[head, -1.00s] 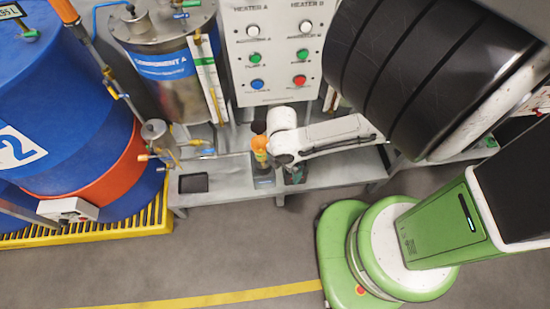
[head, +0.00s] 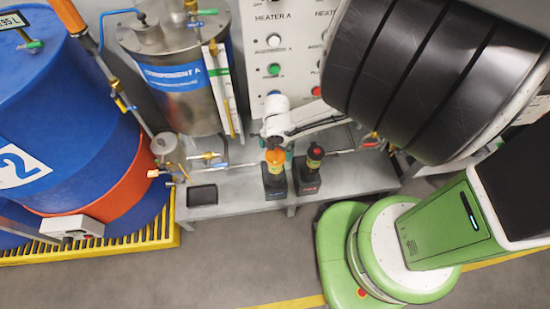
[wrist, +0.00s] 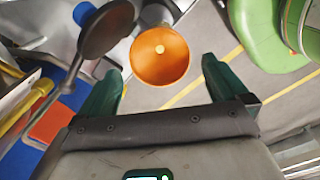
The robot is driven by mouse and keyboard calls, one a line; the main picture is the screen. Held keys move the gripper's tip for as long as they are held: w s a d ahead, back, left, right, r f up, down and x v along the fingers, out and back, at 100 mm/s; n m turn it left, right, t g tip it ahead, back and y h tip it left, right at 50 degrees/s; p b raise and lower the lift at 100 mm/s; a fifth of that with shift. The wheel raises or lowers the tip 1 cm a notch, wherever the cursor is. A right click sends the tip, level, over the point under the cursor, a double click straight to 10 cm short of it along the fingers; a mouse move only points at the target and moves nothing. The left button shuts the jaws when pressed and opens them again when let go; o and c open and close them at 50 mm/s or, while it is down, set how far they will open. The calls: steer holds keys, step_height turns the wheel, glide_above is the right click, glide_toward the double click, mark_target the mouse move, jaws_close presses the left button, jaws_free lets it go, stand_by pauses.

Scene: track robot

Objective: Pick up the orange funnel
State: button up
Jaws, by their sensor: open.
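The orange funnel (head: 275,156) sits on top of a dark stand (head: 274,182) on the grey bench. In the wrist view, the funnel (wrist: 160,60) shows as an orange cone seen from its wide mouth, just beyond the fingertips and roughly midway between them. My gripper (wrist: 163,80) is open, with a dark green finger on each side and nothing held. In the head view, my white wrist is just behind the funnel, and the fingers are mostly hidden there. I cannot tell whether a finger touches the funnel.
A second dark stand (head: 307,174) with a dark top stands right beside the funnel's stand. A dark round piece (wrist: 106,28) is near the left finger. A black tray (head: 202,195) lies on the bench's left. A steel tank (head: 180,90) and heater panel (head: 272,50) stand behind.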

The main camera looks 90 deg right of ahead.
mark_target(275, 154)
step_height(275, 154, down, 3)
steer(key=shift+w+f, duration=0.1)
steer(key=shift+f, duration=0.05)
steer(key=c, duration=0.9)
